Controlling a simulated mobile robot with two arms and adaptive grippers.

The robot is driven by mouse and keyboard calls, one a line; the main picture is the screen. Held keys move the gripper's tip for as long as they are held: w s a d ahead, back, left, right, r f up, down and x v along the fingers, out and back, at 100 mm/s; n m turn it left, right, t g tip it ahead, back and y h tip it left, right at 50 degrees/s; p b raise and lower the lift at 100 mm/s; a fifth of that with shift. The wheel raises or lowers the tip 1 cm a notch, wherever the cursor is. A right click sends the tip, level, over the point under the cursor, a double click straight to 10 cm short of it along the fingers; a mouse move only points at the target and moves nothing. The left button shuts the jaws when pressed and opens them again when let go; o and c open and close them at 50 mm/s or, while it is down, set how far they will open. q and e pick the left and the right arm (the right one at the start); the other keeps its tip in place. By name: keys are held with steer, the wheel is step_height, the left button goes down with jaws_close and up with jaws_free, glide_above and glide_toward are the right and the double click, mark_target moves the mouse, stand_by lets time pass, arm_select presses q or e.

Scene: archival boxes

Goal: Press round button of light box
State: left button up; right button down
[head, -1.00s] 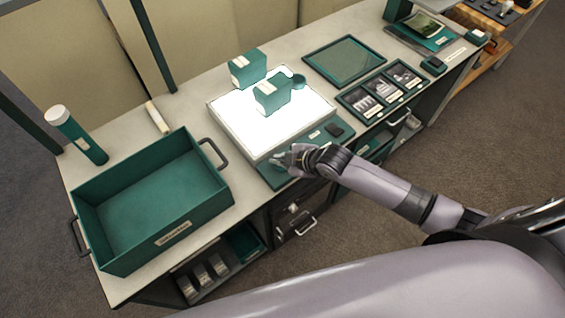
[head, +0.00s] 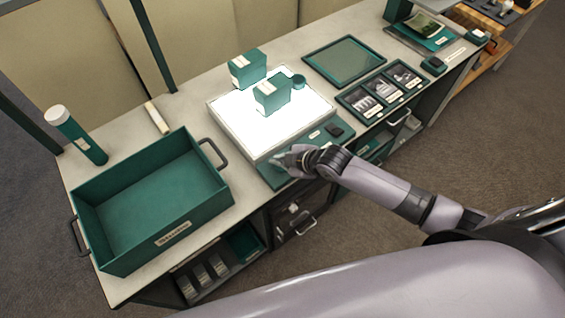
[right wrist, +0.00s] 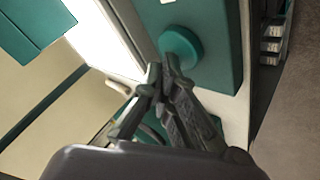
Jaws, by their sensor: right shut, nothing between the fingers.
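The light box (head: 226,119) stands on the counter with its white top lit. Its green front panel (head: 314,139) carries a dark switch-like block (head: 334,130) and a small label. In the right wrist view the round green button (right wrist: 181,46) rises from the panel (right wrist: 218,70). My right gripper (head: 281,161) is shut and empty over the left end of the panel. In the right wrist view its fingertips (right wrist: 163,72) overlap the button's lower left edge; I cannot tell whether they touch it. The head view does not show the button clearly. My left gripper is not in view.
Two green boxes (head: 247,69) (head: 271,96) and a small round green item (head: 298,82) are on or by the light box. A large open green tray (head: 203,207) stands to the left.

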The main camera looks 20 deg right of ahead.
steer(key=shift+f, duration=0.35)
steer(key=shift+r+p, duration=0.45)
steer(key=shift+p, duration=0.05)
step_height(320, 180, up, 6)
steer(key=p, duration=0.6)
steer(key=shift+r, duration=0.1)
